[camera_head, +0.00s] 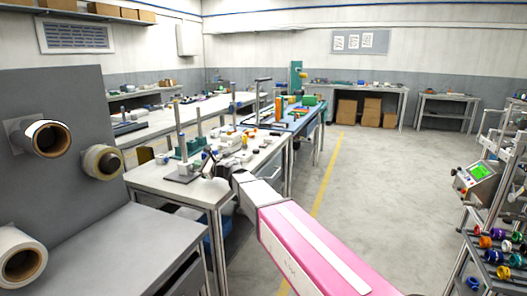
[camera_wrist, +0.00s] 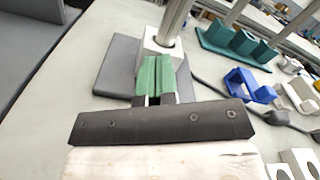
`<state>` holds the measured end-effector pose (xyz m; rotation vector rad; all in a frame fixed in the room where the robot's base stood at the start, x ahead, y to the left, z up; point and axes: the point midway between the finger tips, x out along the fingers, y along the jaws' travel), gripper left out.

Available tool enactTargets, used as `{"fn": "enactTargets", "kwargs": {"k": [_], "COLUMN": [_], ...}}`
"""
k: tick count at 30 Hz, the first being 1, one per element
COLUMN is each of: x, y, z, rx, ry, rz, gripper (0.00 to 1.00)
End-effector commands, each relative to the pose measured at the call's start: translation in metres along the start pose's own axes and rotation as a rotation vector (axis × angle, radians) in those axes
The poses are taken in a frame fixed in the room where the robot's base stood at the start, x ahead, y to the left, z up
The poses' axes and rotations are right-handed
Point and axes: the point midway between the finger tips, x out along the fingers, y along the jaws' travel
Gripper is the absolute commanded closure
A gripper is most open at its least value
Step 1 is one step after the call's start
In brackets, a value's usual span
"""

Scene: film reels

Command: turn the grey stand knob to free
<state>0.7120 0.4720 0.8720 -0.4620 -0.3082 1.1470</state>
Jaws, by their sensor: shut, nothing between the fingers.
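The grey stand shows in the wrist view as a dark grey base plate (camera_wrist: 115,68) with a white block (camera_wrist: 151,38) and an upright metal pole (camera_wrist: 176,18). In the head view the stand (camera_head: 182,172) is on the near end of the long table. I cannot make out its knob in either view; my fingers cover part of the block. My gripper (camera_wrist: 156,66) is shut and empty, its green fingertips together just in front of the block. I cannot tell whether they touch it. In the head view my gripper (camera_head: 210,162) is small, just right of the stand.
A blue bracket (camera_wrist: 248,86) and a green block holder (camera_wrist: 235,42) are right of the stand in the wrist view. A dark grey panel with rolls (camera_head: 60,110) stands at the left of the head view. Floor (camera_head: 400,190) is open on the right, before a rack of coloured reels (camera_head: 497,240).

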Motion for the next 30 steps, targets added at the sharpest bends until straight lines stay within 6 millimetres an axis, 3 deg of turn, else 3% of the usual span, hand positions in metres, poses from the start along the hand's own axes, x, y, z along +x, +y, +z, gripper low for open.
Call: {"fn": "enactTargets", "kwargs": {"k": [1,30], "x": [0.017,0.018], "y": [-0.004,0.012], "z": [0.0,-0.004], "rx": [0.003,0.002], "ry": [-0.012,-0.008], "rz": [0.005,0.013], "gripper": [1.0,1.0]}}
